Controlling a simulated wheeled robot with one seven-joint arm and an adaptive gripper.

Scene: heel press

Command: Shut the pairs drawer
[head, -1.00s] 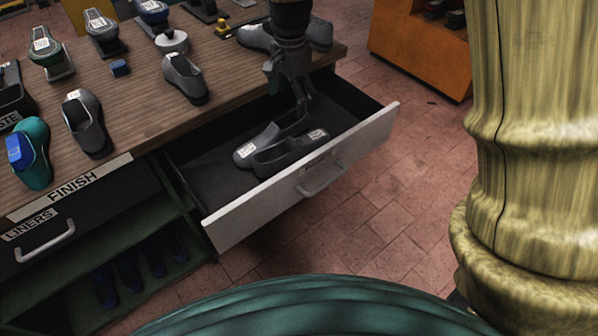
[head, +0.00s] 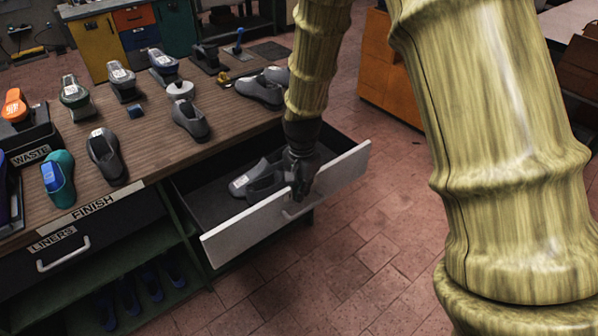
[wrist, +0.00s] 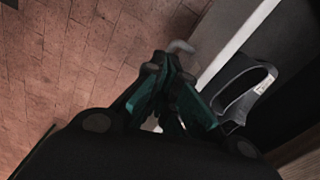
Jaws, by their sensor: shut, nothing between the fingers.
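The open drawer (head: 222,243) with a pale front sticks out from the bench's right end. Grey shoes (head: 262,180) with white labels lie inside it. My gripper (head: 299,190) is at the drawer front near its handle (head: 298,211), and partly hides the front and the shoes. In the wrist view, my gripper (wrist: 170,100) has its fingers together and empty. The handle (wrist: 180,47) shows just beyond the fingers, with the drawer's pale edge (wrist: 235,45) and a shoe (wrist: 243,90) to the right. I cannot tell whether the fingers touch the front.
The wooden bench (head: 150,148) carries several shoes and tools, with FINISH and WASTE labels. A black LINERS drawer (head: 95,250) is shut at the left, above a shelf with blue shoes (head: 125,297). The brick floor (head: 335,270) before the open drawer is clear.

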